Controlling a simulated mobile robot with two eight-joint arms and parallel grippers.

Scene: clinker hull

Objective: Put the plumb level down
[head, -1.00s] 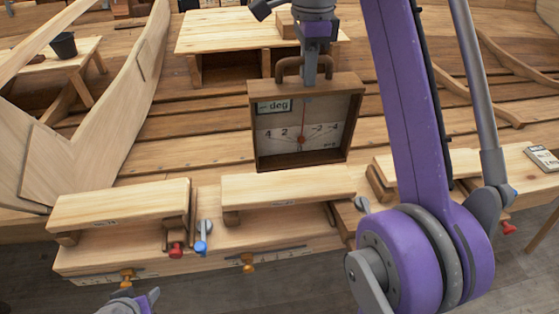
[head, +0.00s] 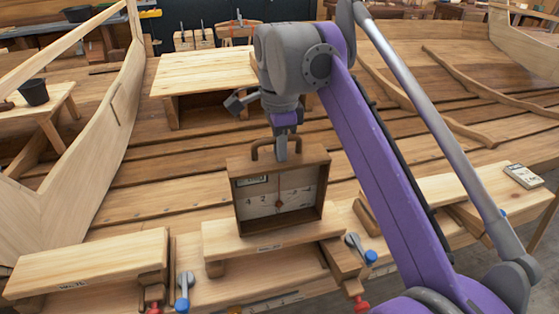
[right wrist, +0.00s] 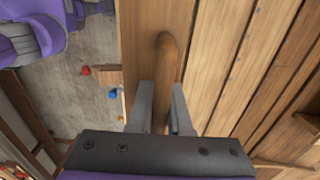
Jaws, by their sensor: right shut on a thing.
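The plumb level (head: 308,168) is an upright open-fronted wooden box with a pale dial, a small label window, a needle and a curved brown handle on top. My right gripper (head: 281,150) is shut on that handle from above. In the right wrist view the handle (right wrist: 166,60) runs between the fingers of the gripper (right wrist: 161,112). The box's lower edge appears over the middle raised plank (head: 225,238); I cannot tell whether it touches. The level hides part of that plank. My left gripper is not in view.
Another raised plank (head: 95,262) is at left, with clamps with red and blue ends between the two. A low wooden table (head: 200,75) stands behind the level. A small grey device (head: 523,176) lies at right. A dark bucket (head: 33,92) stands on a bench at left.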

